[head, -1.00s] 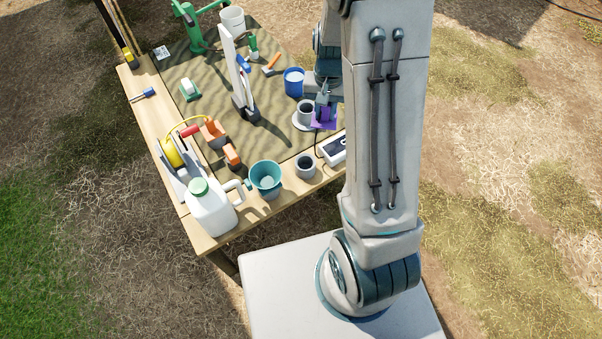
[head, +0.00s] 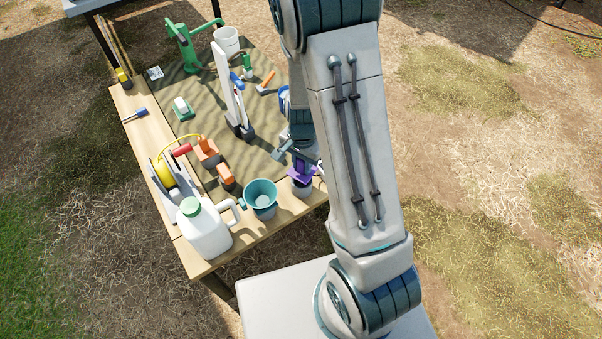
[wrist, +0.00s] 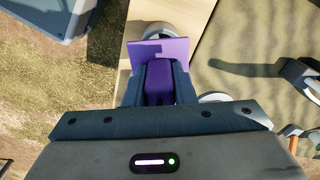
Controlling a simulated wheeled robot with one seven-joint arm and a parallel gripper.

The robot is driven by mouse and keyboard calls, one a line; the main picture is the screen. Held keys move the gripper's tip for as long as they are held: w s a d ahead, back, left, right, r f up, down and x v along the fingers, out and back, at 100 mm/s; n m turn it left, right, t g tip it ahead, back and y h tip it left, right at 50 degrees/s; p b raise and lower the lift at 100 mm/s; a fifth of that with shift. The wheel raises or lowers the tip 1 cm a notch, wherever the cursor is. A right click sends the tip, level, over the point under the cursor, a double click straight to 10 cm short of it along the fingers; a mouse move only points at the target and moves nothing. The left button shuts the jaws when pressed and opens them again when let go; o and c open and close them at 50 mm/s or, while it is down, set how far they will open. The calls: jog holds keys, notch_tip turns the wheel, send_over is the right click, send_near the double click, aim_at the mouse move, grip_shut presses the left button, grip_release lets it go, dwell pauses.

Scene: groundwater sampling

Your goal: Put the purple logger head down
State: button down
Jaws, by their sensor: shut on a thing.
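The purple logger head (head: 301,174) is held in my gripper (head: 297,166) over the front right part of the table. In the wrist view the purple logger head (wrist: 159,83) sits between both dark fingers of my gripper (wrist: 159,90), which are shut on it. Its flat purple plate spreads out past the fingertips. In the head view it overlaps a grey cup (head: 302,190) standing near the table's front edge. I cannot tell whether they touch. In the wrist view a round rim (wrist: 160,30) shows partly beyond the plate.
A teal cup (head: 262,196) stands just left of the grey cup. A white jug (head: 204,232) and a yellow reel (head: 170,178) are at the left front. A blue mug (head: 283,97) is partly behind my arm. The patterned mat's middle (head: 190,125) has some bare room.

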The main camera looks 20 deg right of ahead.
aim_at(301, 172)
notch_tip(301, 172, down, 4)
jog(key=shift+a+f+b, duration=0.1)
jog(key=shift+b, duration=0.8)
jog(key=c, duration=1.2)
grip_release()
